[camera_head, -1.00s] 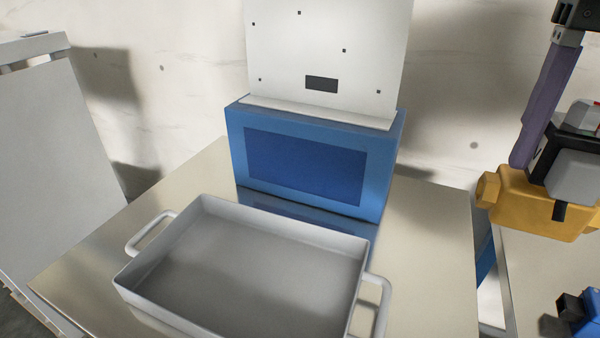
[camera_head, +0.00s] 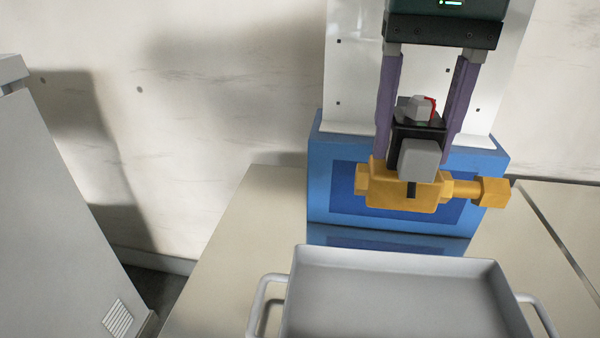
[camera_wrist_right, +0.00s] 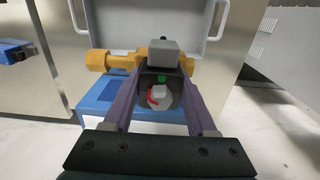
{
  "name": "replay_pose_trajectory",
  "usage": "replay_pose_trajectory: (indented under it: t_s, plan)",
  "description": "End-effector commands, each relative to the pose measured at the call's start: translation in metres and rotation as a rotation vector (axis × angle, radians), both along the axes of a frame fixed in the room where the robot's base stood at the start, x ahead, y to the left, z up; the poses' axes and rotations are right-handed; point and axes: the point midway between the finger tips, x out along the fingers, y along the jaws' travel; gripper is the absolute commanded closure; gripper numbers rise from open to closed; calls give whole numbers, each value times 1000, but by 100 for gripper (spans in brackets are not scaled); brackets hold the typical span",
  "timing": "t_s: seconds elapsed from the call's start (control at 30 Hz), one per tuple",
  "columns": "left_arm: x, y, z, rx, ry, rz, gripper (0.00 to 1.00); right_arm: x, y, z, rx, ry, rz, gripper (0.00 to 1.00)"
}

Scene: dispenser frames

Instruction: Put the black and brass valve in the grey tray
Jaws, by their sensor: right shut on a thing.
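The black and brass valve (camera_head: 405,193) has a yellow brass body with side ports, a black upper part and a grey block on its front. My right gripper (camera_head: 420,150) is shut on its black part, one purple finger on each side. It holds the valve in the air in front of the blue box. The grey tray (camera_head: 400,262) stands below and nearer in the head view, empty where it shows, its near part cut off. In the right wrist view the valve (camera_wrist_right: 122,60) sits between the fingers, with the tray (camera_wrist_right: 208,48) behind it. My left gripper is out of view.
A blue box (camera_head: 330,190) with a white upright panel (camera_head: 352,60) stands behind the tray on the table (camera_head: 225,235). A grey cabinet (camera_head: 50,210) is at the left. A blue object (camera_wrist_right: 14,52) shows at the wrist view's left.

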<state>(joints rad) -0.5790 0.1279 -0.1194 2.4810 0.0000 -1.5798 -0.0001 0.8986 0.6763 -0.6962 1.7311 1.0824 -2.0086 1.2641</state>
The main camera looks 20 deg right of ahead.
Motion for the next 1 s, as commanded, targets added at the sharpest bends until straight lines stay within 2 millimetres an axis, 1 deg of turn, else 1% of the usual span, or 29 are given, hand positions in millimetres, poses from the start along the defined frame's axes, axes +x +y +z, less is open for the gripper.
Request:
replay_pose_trajectory:
  t_s: [0.03,0.2,0.3,0.4,0.5,0.63,0.83,0.9,1.0]
  plan:
    - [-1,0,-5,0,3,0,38,-1,0,-17,1,5,-1,100]
    - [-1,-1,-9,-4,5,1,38,-1,-1,-65,-2,5,0,100]
    - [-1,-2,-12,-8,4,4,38,-1,0,-91,-1,2,0,100]
    - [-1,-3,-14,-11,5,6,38,0,0,-111,0,1,1,100]
    - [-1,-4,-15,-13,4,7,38,0,0,-122,-1,-1,1,100]
    - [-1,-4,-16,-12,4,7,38,0,0,-131,1,-1,1,100]
    - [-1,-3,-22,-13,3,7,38,0,0,-162,0,0,2,100]
    - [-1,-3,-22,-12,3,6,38,0,0,-168,-1,-1,2,100]
    - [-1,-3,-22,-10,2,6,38,0,0,-170,1,-3,2,100]
